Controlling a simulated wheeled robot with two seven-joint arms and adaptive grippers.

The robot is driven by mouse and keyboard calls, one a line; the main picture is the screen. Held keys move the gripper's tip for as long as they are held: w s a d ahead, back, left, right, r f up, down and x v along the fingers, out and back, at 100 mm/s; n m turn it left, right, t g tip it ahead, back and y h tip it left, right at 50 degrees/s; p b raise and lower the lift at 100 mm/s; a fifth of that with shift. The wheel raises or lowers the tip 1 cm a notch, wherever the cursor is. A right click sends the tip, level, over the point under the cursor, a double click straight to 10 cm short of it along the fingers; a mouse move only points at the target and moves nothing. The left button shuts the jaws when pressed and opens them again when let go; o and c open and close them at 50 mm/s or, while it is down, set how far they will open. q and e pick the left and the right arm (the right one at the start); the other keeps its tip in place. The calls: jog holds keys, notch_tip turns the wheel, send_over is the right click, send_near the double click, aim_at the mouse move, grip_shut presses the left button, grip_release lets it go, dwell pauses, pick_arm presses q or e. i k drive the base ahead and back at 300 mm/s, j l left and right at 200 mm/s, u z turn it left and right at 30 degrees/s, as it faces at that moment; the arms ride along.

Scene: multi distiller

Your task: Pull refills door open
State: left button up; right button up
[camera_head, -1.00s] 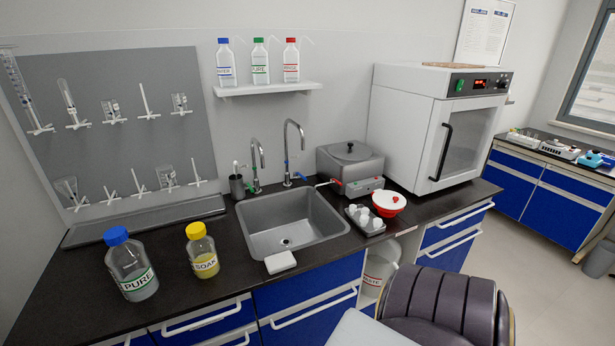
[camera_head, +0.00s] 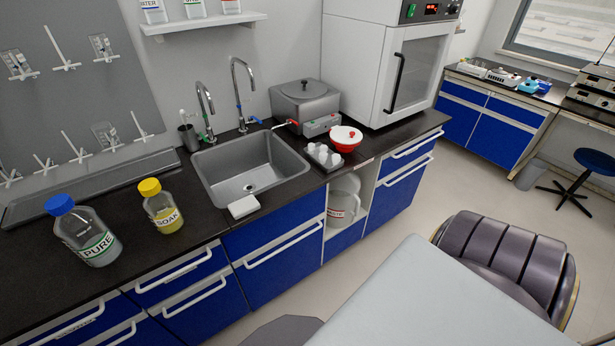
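No door marked as refills can be made out. Blue drawer and cupboard fronts with white bar handles line the bench: a front left of the open bay (camera_head: 283,262), one at lower left (camera_head: 205,310), and one right of the bay (camera_head: 397,193). They look shut. An open bay (camera_head: 330,244) under the counter holds a white container with a red label (camera_head: 340,206). Neither of my grippers is in view.
The black counter (camera_head: 120,187) carries a PURE bottle (camera_head: 88,235), a SOAK bottle (camera_head: 162,210), a sink (camera_head: 250,171), a red-and-white bowl (camera_head: 345,139) and a white oven (camera_head: 390,60).

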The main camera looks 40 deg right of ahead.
aim_at(288, 269)
jog(key=z, duration=1.15)
